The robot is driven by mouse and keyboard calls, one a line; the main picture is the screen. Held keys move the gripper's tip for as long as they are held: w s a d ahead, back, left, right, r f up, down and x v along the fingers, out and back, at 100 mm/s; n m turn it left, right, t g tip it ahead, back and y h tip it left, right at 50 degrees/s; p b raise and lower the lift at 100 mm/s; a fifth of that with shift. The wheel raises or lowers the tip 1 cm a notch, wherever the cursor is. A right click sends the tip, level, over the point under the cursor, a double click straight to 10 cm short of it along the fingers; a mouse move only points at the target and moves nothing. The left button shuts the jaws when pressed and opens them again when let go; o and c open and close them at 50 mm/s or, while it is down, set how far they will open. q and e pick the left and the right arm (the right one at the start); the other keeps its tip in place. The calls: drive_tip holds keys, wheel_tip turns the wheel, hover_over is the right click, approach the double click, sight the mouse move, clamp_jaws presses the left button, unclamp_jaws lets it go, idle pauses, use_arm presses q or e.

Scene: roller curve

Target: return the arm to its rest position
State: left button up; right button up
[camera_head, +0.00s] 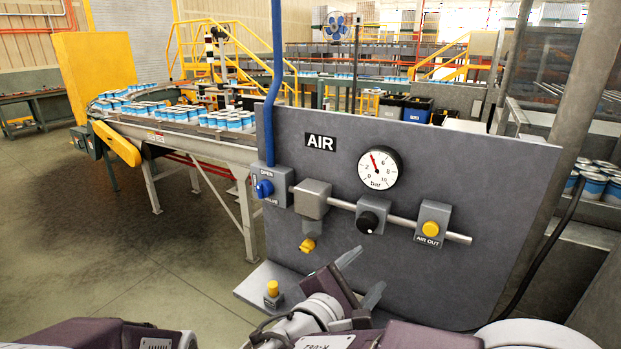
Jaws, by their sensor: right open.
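My right gripper (361,276) is at the bottom centre, in front of the lower part of the grey air panel (480,190). Its two fingers are apart, with nothing seen between them. Its arm folds in from the lower right, and its links fill the bottom edge. Part of my left arm shows at the lower left, but its gripper is out of the picture. The panel carries a blue valve knob (264,188), a round gauge (379,168) with a red needle, a black knob (368,222) and a yellow air-out button (430,229).
A grey ledge with a yellow-topped button (272,289) stands left of the gripper. A roller conveyor (190,128) with blue-and-white cans runs behind the panel. More cans (592,186) sit at the right. A black cable (545,248) hangs along the right side. The left floor is clear.

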drive_tip(key=s+d+f+m+g+y+p, duration=0.1)
drive_tip(key=s+d+f+m+g, duration=0.4)
drive_tip(key=d+f+g, duration=0.5)
drive_tip(key=s+a+f+m+y+p, duration=0.1)
drive_tip(key=s+a+f+m+y, duration=0.1)
drive_tip(key=f+m+y, duration=0.2)
drive_tip(key=s+a+f+m+g+y, duration=0.1)
drive_tip(key=s+a+f+m+y, duration=0.1)
drive_tip(key=f+m+y, duration=0.3)
drive_tip(key=shift+s+a+f+m+p, duration=0.3)
drive_tip(key=shift+s+f+m, duration=0.4)
drive_tip(key=shift+f+m, duration=1.7)
drive_tip(key=shift+r+m, duration=0.5)
drive_tip(key=shift+r, duration=0.1)
